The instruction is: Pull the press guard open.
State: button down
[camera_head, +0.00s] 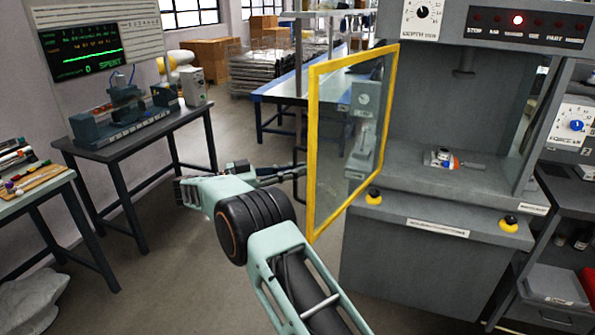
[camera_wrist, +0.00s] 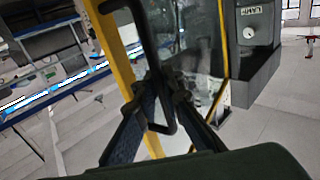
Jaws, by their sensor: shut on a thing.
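The press guard (camera_head: 355,58) is a clear panel in a yellow frame. It stands swung out from the left side of the grey press (camera_head: 425,110), and the press's work space is uncovered in the head view. A dark bar handle (camera_head: 298,110) stands along the guard's outer left edge. My gripper (camera_head: 303,172) is at that edge, low on the handle. In the wrist view my gripper (camera_wrist: 168,95) has its two dark fingers closed around the handle (camera_wrist: 152,45), with the yellow frame just behind. The exact finger contact is dark and hard to make out.
A small metal and orange part (camera_head: 442,160) sits on the press bed. A dark bench (camera_head: 135,140) stands at left, a blue-edged table (camera_head: 285,88) behind the guard. Floor between bench and guard is clear.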

jog(key=shift+a+f, duration=0.1)
jog(key=shift+a, duration=0.05)
jog(key=c, duration=2.1)
grip_release()
jog(key=shift+s+a, duration=0.1)
jog(key=v, duration=1.1)
jog(key=shift+s+a, duration=0.1)
jog(key=shift+a, duration=0.25)
